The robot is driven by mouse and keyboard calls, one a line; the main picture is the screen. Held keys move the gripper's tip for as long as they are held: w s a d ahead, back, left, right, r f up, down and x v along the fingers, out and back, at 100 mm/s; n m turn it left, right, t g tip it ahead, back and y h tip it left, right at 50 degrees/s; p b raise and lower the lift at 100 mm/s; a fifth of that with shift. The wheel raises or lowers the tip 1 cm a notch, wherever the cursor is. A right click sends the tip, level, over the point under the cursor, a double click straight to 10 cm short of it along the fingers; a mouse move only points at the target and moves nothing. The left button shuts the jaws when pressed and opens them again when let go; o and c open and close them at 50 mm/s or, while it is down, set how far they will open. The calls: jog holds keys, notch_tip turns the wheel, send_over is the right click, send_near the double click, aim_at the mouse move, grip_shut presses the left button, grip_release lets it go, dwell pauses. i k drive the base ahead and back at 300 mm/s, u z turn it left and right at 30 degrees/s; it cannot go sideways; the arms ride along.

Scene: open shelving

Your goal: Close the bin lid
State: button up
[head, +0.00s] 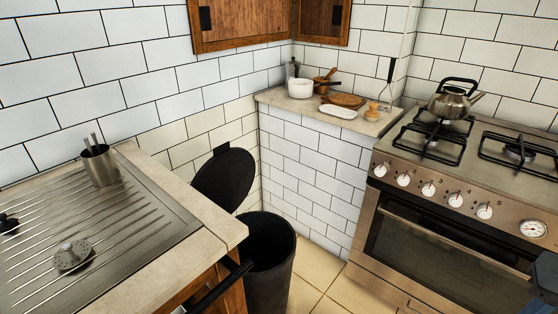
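The black bin (268,262) stands on the floor in the corner between the left counter and the tiled ledge. Its round lid (224,178) is open, tilted up at the bin's back left, close to the tiled wall. The bin's mouth is uncovered and its inside is dark. The left counter's corner hides part of the bin's left side and the lower part of the lid. My gripper's fingers do not show. A dark blue-grey piece at the right edge may be part of my arm; I cannot tell.
The left counter (150,270) with a metal draining board and a utensil cup (100,166) juts out beside the bin. A stove (450,225) with a kettle (452,101) stands at right. Dishes sit on the back ledge (285,101). Tiled floor (318,294) is free between bin and stove.

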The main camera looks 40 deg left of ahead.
aim_at(227, 179)
jog(key=u, duration=1.95)
jog(key=k, duration=0.2)
jog(key=u, duration=0.05)
jog(key=i, duration=0.2)
jog(key=z, duration=0.05)
